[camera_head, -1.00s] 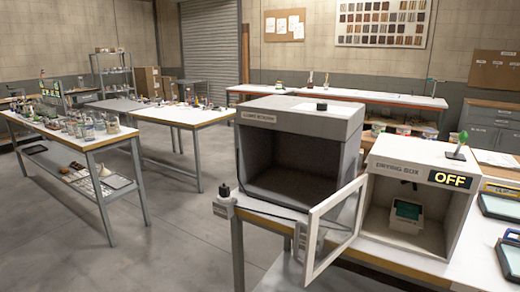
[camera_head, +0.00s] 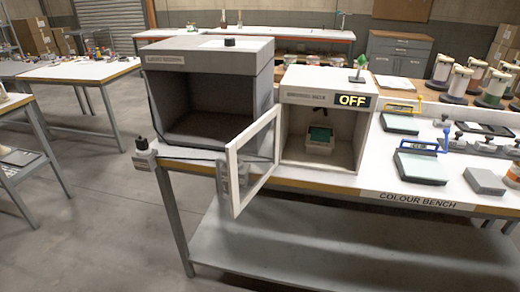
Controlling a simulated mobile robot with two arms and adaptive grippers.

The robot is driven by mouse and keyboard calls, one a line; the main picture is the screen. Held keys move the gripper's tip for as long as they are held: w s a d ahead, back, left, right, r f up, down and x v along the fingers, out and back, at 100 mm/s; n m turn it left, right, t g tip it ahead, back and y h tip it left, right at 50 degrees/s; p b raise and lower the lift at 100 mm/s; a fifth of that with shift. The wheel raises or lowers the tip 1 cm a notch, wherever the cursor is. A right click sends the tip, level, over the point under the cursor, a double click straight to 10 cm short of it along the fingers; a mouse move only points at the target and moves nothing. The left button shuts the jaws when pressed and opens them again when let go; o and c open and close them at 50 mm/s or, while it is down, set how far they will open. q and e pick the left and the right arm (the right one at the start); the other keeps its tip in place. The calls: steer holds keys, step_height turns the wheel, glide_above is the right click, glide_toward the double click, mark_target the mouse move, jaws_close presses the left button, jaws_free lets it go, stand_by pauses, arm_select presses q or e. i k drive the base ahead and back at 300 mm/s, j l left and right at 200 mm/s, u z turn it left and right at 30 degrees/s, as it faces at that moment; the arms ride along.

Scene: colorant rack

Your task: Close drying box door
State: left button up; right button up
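The drying box (camera_head: 287,92) is a white box on the bench, right of the middle of the head view, with its front open. Its door (camera_head: 233,172) is a white frame with a clear pane, hinged at the box's left side and swung out toward me past the bench's front edge. Inside the box stands a small white holder with a dark green top (camera_head: 320,137). A sign on the box's top right reads OFF (camera_head: 352,101). Neither of my grippers shows in this view.
A grey light booth (camera_head: 262,62) stands left of the drying box, behind the open door. Green-topped pads (camera_head: 420,168) and tools lie on the bench to the right. A lower shelf (camera_head: 300,250) runs under the bench. Open floor (camera_head: 100,235) lies to the left.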

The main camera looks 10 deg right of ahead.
mark_target(236, 207)
steer(key=i+j+z, duration=0.1)
steer(key=z, duration=0.3)
steer(key=i+j+z, duration=0.1)
steer(key=z, duration=0.3)
steer(key=i+j+z, duration=0.15)
steer(key=z, duration=0.2)
steer(key=i+j+z, duration=0.1)
steer(key=j+z, duration=0.15)
steer(key=z, duration=0.15)
